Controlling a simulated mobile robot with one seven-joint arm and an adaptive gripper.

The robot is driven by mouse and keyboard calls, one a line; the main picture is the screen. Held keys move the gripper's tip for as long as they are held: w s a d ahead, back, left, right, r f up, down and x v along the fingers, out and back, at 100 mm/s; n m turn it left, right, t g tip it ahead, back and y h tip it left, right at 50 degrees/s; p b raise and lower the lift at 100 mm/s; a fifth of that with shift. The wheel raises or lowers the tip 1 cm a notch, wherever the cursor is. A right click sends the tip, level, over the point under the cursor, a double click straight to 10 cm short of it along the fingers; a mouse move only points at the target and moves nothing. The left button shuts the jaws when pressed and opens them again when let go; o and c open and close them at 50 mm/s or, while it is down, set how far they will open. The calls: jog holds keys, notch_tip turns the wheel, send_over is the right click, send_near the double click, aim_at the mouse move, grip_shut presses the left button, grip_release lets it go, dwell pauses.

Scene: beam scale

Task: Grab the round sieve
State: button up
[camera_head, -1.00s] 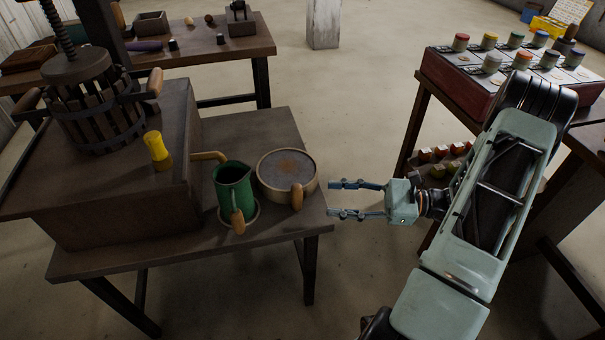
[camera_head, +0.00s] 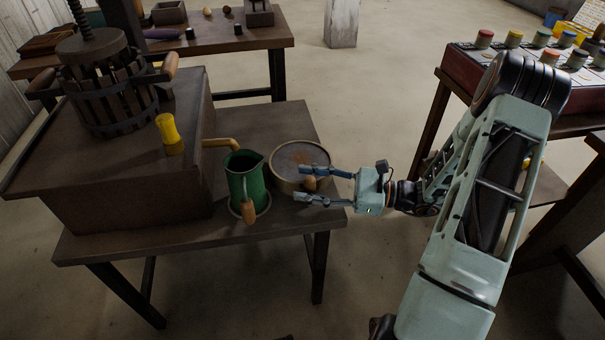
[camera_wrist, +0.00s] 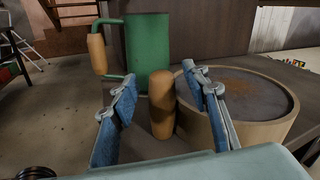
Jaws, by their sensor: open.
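The round sieve (camera_head: 288,156) stands on the low wooden table, with a pale rim, a grey top with a brown patch, and an upright wooden handle. In the wrist view the sieve (camera_wrist: 262,100) is at the right, and its wooden handle (camera_wrist: 162,104) stands between my two fingers, a little beyond the tips. My gripper (camera_head: 306,184) is open at the sieve's near right side, with its fingers pointing left. In the head view a finger covers part of the handle. In the wrist view my gripper (camera_wrist: 160,90) shows both blue fingers spread apart.
A green jug (camera_head: 246,182) with a wooden handle stands just left of the sieve. The table's front edge (camera_head: 200,242) lies near. A rack of coloured jars (camera_head: 485,62) stands at right.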

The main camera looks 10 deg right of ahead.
grip_shut()
dwell(0.3)
jog(key=shift+r, duration=0.1)
